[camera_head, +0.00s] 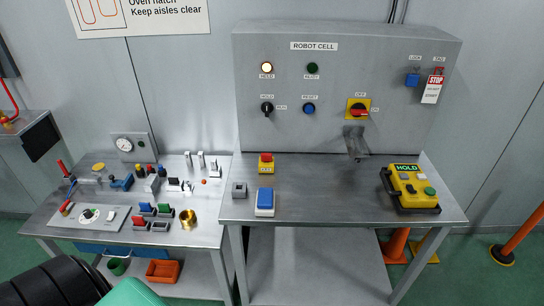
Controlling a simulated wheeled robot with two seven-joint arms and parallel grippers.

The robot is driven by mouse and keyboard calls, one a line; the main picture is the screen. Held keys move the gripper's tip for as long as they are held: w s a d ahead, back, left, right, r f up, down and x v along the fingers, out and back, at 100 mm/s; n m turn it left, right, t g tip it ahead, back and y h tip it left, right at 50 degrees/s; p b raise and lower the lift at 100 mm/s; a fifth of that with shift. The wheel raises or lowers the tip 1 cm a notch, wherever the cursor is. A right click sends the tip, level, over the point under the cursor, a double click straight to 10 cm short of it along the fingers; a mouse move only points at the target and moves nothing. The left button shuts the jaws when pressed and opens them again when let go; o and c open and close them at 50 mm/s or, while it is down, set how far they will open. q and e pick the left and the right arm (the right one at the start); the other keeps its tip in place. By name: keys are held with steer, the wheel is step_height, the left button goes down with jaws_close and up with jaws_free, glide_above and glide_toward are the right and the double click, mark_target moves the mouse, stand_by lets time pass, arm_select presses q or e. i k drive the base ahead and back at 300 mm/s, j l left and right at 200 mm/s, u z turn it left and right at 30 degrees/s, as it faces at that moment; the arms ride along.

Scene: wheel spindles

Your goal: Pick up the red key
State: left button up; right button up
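I cannot make out a red key for certain. Several small red things show on the left bench (85,222): a small orange-red piece (204,181) near the back right, a red-topped block (140,222) near the front, and a red-ended handle (66,208) at the left. A red lock with a STOP tag (432,90) hangs on the upper right of the grey ROBOT CELL panel (340,130). A red rotary switch (359,110) is on a yellow plate below. Neither of my grippers is in view.
The right table (330,190) holds a yellow HOLD box (410,188), a yellow-and-red button box (266,164), a blue-and-white block (265,202) and a small grey box (239,190). Its middle is clear. An orange bin (163,271) sits below the left bench.

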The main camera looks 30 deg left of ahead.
mark_target(266, 158)
steer(key=i+j+u, duration=0.2)
steer(key=j, duration=1.95)
steer(key=k, duration=0.15)
